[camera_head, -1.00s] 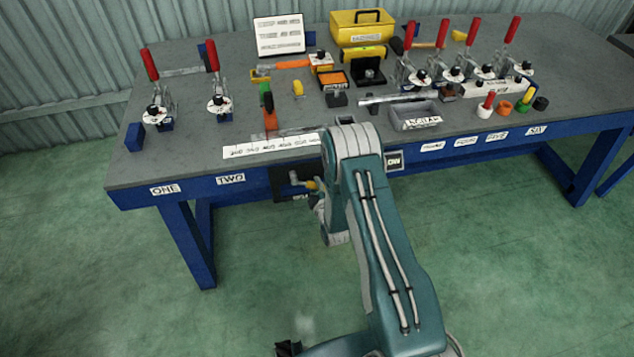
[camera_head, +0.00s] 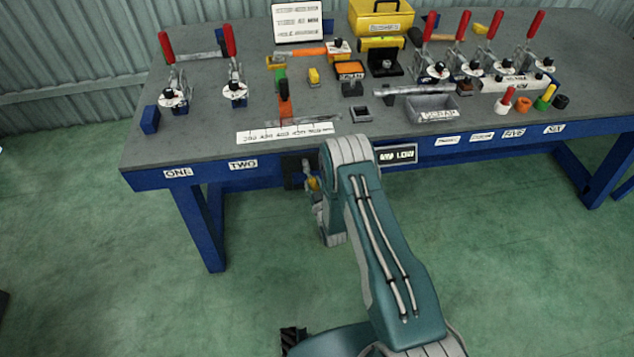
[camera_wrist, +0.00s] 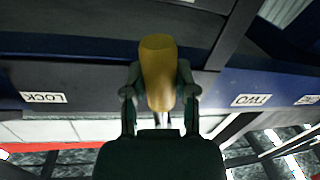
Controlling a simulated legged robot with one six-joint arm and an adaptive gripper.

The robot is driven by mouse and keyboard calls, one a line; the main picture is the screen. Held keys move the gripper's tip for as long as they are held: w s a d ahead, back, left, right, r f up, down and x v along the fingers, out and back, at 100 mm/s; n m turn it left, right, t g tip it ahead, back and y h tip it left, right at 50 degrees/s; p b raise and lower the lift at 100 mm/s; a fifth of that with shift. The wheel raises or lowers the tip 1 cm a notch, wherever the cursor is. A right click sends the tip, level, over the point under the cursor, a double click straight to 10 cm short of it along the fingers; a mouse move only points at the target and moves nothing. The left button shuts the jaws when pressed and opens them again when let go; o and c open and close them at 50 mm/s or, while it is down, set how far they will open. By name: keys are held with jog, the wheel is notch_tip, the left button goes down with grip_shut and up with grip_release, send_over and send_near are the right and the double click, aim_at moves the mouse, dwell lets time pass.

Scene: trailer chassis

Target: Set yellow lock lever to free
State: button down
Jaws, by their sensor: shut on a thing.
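The yellow lock lever (camera_wrist: 157,72) is in the middle of the wrist view, with its rounded grip between the two fingers of my gripper (camera_wrist: 160,92). The fingers are closed against its sides. In the head view a small part of the yellow lever (camera_head: 313,184) shows in front of a dark plate (camera_head: 292,172) on the bench's front edge. My gripper (camera_head: 317,196) is there, partly hidden by my own arm. A LOCK label (camera_wrist: 43,97) shows upside down left of the lever in the wrist view. The lever's pivot is hard to make out.
The grey bench top (camera_head: 205,135) holds red-handled clamps (camera_head: 232,65), a yellow box (camera_head: 381,16), a scrap tray (camera_head: 432,108) and several small parts. A blue bench leg (camera_head: 200,225) stands left of my arm. A small display (camera_head: 397,155) is right of it. The green floor in front is clear.

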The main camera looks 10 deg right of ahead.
jog(key=shift+s+a+f+m, duration=0.1)
jog(key=shift+a+f+m, duration=0.15)
jog(key=shift+m, duration=0.15)
dwell(0.3)
jog(key=shift+c, duration=2.2)
grip_release()
jog(key=shift+a+f, duration=0.1)
jog(key=shift+o, duration=0.2)
jog(key=s+d, duration=0.1)
jog(key=s, duration=1)
jog(key=shift+s+d+r, duration=0.25)
jog(key=shift+s+d, duration=0.1)
jog(key=shift+d, duration=0.05)
